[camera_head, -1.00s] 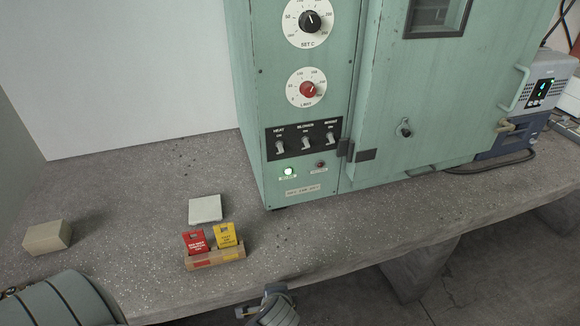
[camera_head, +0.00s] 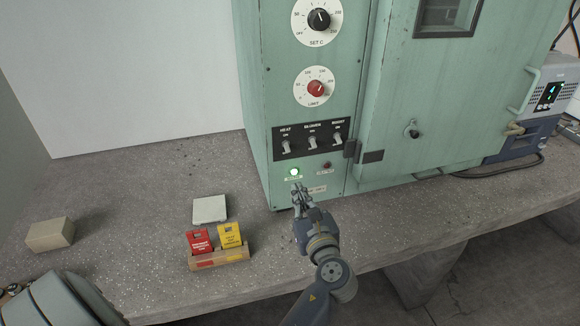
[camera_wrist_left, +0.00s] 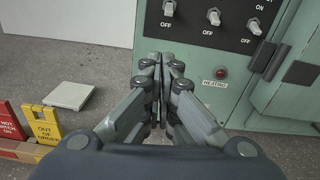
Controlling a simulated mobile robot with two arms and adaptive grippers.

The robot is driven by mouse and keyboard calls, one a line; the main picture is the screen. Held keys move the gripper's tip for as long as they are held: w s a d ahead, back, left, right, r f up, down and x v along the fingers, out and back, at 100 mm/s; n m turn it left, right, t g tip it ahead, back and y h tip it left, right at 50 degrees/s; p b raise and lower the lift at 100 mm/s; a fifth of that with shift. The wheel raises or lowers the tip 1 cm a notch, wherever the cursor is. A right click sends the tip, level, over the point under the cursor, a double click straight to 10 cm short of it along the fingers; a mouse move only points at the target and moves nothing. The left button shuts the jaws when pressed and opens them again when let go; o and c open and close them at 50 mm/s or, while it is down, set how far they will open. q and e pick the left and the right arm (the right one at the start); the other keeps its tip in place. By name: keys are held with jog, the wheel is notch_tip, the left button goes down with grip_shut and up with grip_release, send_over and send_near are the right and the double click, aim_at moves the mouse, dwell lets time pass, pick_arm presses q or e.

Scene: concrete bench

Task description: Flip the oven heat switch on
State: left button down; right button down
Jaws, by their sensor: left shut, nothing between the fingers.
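The green oven (camera_head: 349,60) stands on the concrete bench. Its black switch panel (camera_head: 300,152) carries three light toggles: the heat switch (camera_head: 287,147) at left, blower in the middle, boost at right. The heat switch also shows at the top of the left wrist view (camera_wrist_left: 169,8); I cannot tell its setting for sure. My left gripper (camera_head: 297,187) is shut and empty, in front of the oven's lower face, below the panel. It shows in the left wrist view (camera_wrist_left: 161,62), fingertips together, apart from the switches. My right gripper is not in view.
A lit green lamp (camera_head: 294,172) and an unlit red heating lamp (camera_head: 327,165) sit under the panel. A wooden holder (camera_head: 219,259) with red and yellow tags, a pale square plate (camera_head: 210,209) and a beige block (camera_head: 50,234) lie left. The oven door (camera_head: 430,95) is shut.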

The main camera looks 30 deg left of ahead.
aim_at(287, 148)
pick_arm(q)
jog(key=shift+w+d+r+m+y, duration=0.1)
jog(key=shift+r+m+y, duration=0.15)
jog(key=shift+r, duration=0.2)
jog(key=shift+w+d+r+m+y, duration=0.15)
jog(key=shift+r+m, duration=0.1)
jog(key=shift+r, duration=0.15)
jog(key=shift+a, duration=0.15)
jog(key=p+x, duration=0.1)
jog(key=x, duration=0.9)
